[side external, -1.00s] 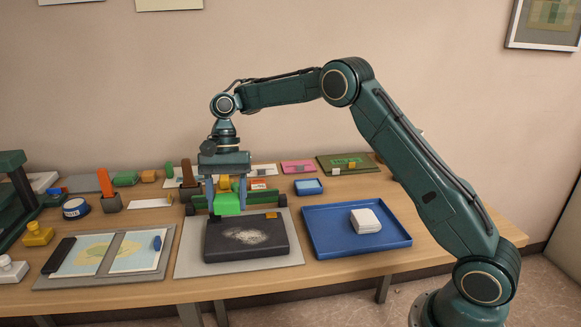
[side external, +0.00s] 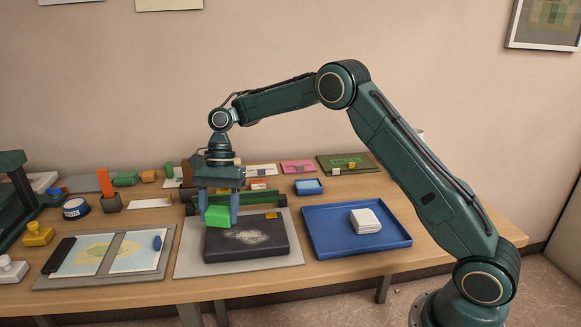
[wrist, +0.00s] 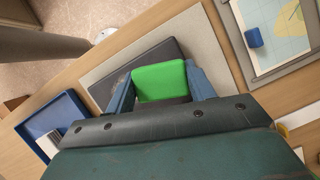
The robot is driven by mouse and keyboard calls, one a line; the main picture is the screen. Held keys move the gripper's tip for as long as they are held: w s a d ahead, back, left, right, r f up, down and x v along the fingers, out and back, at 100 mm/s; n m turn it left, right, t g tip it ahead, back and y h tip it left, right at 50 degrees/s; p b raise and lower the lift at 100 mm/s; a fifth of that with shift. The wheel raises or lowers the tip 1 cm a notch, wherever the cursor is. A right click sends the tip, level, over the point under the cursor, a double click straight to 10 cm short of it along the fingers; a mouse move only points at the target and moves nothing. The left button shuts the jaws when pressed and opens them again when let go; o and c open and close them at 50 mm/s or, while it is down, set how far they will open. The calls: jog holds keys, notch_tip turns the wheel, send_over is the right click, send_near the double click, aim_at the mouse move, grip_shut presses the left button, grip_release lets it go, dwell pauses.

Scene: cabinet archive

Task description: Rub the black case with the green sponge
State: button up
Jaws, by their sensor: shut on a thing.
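The black case (side external: 262,246) lies flat on a grey mat (side external: 190,262) near the table's front. A pale dusty smear shows on its top, with a small orange label at its far right corner. My gripper (side external: 219,215) is shut on the green sponge (side external: 217,216), which is over the far left part of the case. In the wrist view the sponge (wrist: 161,81) sits between the two blue fingers, with the dark case (wrist: 143,64) behind it. I cannot tell whether the sponge touches the case.
A blue tray (side external: 335,249) with a stack of white pads (side external: 365,220) stands to the right of the mat. A map board (side external: 108,254) lies to the left. A green bar (side external: 262,198) on dark end blocks stands behind the case. Several small items line the table's back.

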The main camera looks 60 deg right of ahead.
aim_at(221, 224)
jog(key=shift+f, duration=1.95)
jog(key=shift+s+d+f, duration=0.4)
jog(key=shift+f, duration=0.25)
jog(key=shift+c, duration=0.5)
jog(key=shift+s+d, duration=3.45)
jog(key=shift+w+a, duration=3.75)
jog(key=shift+w, duration=0.25)
jog(key=shift+w+d, duration=0.15)
jog(key=shift+d, duration=0.05)
jog(key=shift+s+d, duration=3.95)
jog(key=shift+w+a, duration=3.8)
jog(key=shift+w, duration=0.05)
jog(key=shift+w+a, duration=0.15)
jog(key=shift+a, duration=0.05)
jog(key=shift+d+r, duration=0.1)
jog(key=shift+r, duration=4)
